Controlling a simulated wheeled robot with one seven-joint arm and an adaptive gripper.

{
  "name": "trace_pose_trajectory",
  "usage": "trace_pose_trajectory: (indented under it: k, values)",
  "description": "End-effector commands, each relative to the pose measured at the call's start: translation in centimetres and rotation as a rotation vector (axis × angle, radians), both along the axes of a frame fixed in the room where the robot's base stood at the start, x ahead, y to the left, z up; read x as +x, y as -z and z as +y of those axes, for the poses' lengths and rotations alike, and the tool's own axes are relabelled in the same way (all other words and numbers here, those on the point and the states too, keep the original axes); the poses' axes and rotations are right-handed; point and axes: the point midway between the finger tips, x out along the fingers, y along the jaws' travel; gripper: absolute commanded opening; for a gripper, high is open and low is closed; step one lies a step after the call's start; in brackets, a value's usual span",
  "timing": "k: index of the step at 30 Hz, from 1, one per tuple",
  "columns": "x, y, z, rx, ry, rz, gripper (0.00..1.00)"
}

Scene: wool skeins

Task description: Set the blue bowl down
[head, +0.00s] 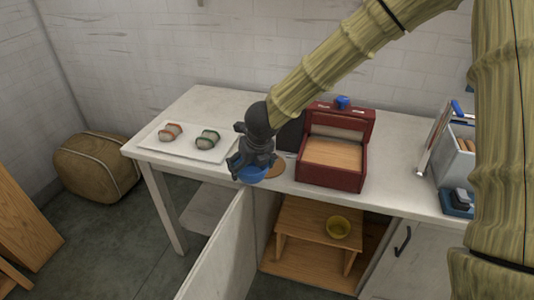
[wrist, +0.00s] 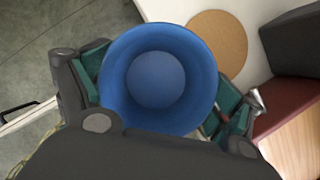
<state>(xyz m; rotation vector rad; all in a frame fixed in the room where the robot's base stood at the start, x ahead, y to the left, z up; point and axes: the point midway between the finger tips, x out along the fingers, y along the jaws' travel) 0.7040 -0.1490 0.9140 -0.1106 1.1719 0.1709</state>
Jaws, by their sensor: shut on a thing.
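The blue bowl (head: 252,174) is in my gripper (head: 252,165), near the front edge of the white worktop. In the wrist view the blue bowl (wrist: 158,80) faces the camera, looks empty, and sits between the two green-padded fingers of my gripper (wrist: 155,95). The fingers are shut on its sides. A round cork mat (wrist: 218,42) lies on the worktop beside the bowl in the wrist view. In the head view the cork mat (head: 277,170) is partly hidden behind my gripper. The bowl's underside is hidden, so its height above the surface is unclear.
A white tray (head: 184,149) with two wool skeins lies left on the worktop (head: 190,108). A red open box (head: 332,180) stands right of my gripper.

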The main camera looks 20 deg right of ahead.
Motion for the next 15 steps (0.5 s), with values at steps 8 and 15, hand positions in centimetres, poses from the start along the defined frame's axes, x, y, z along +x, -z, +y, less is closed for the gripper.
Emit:
trace_pose_trajectory:
  k: [8,15]
  values:
    - [4.2,0.3,-3.7,0.001,0.000,0.001,0.68]
    - [7.2,0.8,-6.6,0.000,0.001,0.001,0.68]
